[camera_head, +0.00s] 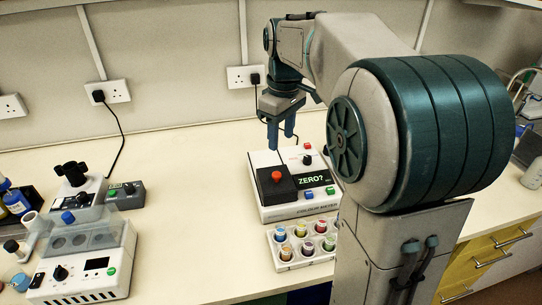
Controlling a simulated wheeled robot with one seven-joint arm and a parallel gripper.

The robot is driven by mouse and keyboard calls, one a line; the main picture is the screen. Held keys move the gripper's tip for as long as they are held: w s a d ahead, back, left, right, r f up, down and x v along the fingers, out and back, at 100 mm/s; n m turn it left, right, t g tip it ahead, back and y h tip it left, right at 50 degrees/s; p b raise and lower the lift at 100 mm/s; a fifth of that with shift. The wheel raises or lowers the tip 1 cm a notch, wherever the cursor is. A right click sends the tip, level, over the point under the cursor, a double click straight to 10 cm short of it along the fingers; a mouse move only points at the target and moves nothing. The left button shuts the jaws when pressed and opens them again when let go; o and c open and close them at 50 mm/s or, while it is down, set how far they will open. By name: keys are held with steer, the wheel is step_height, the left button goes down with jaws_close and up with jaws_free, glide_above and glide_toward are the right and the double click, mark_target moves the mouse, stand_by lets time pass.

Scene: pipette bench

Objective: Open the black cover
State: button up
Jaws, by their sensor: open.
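The black cover (280,191) is a dark block with a red knob (276,176) on top. It sits on the left part of the white colour meter (266,217), whose screen (314,180) reads "ZERO?". The cover looks shut, lying flat on the meter. My gripper (281,142) points down above the back of the meter, behind the red knob in the picture. Its two blue fingers are apart with nothing between them. The exact height of the fingertips over the meter is hard to tell.
A white rack (285,266) of several colour-capped vials stands in front of the meter. A white device with a clear lid (90,276) stands at left, with a grey control box (127,196) behind it. My arm hides the bench right of the meter. The bench between is clear.

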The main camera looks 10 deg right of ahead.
mark_target(276, 173)
steer(key=shift+n, duration=0.6)
steer(key=f, duration=0.4)
steer(key=w+f, duration=0.1)
steer(key=f, duration=0.3)
steer(key=w+f, duration=0.1)
steer(key=f, duration=0.3)
steer(key=shift+w+a+f+p, duration=0.15)
steer(key=shift+f+p, duration=0.25)
jaws_close()
steer(key=shift+w+a, duration=0.1)
